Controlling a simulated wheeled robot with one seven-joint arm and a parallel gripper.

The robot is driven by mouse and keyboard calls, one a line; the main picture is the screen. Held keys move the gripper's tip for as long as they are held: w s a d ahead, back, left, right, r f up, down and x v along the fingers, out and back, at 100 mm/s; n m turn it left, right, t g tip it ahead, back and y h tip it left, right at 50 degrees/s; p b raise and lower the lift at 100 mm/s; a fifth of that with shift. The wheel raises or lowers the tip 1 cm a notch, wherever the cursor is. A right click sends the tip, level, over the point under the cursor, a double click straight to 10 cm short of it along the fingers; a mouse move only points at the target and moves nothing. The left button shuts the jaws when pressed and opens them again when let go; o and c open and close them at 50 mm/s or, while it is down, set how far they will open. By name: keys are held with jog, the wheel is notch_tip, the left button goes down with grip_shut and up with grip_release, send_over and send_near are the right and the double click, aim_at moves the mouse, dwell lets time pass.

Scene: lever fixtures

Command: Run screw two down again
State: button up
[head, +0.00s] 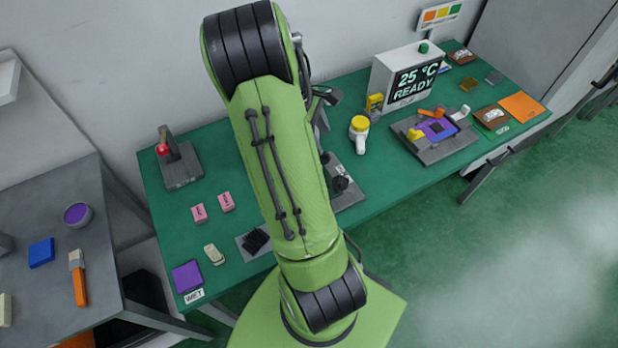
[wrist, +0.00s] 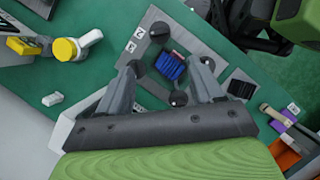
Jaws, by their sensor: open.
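In the wrist view, a grey fixture plate (wrist: 186,40) holds a blue finned block (wrist: 170,66). Black round screw knobs stand around it: one (wrist: 160,31) by two small white labels, one (wrist: 138,68) at the left fingertip, one (wrist: 207,62) at the right fingertip and one (wrist: 179,98) nearest my gripper. I cannot tell for sure which knob is screw two. My gripper (wrist: 166,70) is open, its fingers spread over the plate on either side of the block, with nothing visibly held. In the head view my arm hides most of the fixture (head: 349,192); a black knob (head: 341,183) shows.
A yellow-topped white bottle (head: 359,130) and a display box (head: 408,75) reading "25 °C READY" stand to the right, near a clamp fixture (head: 440,145) with a purple board. Left are a red-knobbed lever (head: 176,165) and pink blocks (head: 212,208). A grey side table (head: 60,200) adjoins.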

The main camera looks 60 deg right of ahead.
aim_at(341, 178)
jog(key=b+x, duration=0.3)
jog(key=x, duration=1.3)
jog(key=shift+d, duration=0.1)
jog(key=c, duration=1.1)
jog(key=shift+o, duration=0.2)
